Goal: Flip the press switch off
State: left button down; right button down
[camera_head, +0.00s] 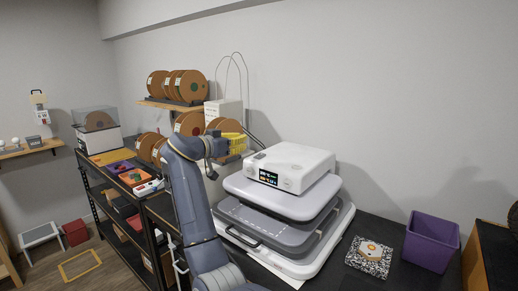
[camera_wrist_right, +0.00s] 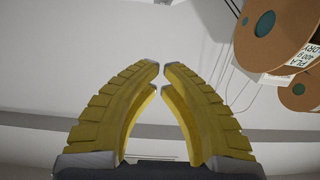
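The press (camera_head: 290,205) stands on the dark bench, with a white control box (camera_head: 300,165) on top and grey plates below. Its display (camera_head: 268,177) is lit with coloured figures. A small dark part (camera_head: 259,155) shows on the box's upper left; I cannot tell whether it is the switch. My right gripper (camera_head: 237,143), with yellow fingers, is in the air just left of the box and apart from it. In the right wrist view its fingertips (camera_wrist_right: 163,75) nearly meet, with a narrow empty gap. The press does not clearly show there. My left gripper is not in view.
Spools (camera_head: 178,86) sit on a wall shelf behind my right gripper, with more spools below. A purple bin (camera_head: 431,240) and a speckled tile (camera_head: 369,257) are right of the press. A black rack (camera_head: 125,200) stands at left. The air above the press is clear.

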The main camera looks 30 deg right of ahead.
jog(key=shift+d, duration=0.1)
dwell(0.3)
send_over(259, 155)
jog(key=shift+s+a+f, duration=0.3)
jog(key=shift+a+f, duration=0.05)
jog(key=shift+f, duration=0.15)
jog(key=shift+w+d+f, duration=0.1)
jog(key=shift+d+f, duration=0.15)
jog(key=shift+f, duration=1.8)
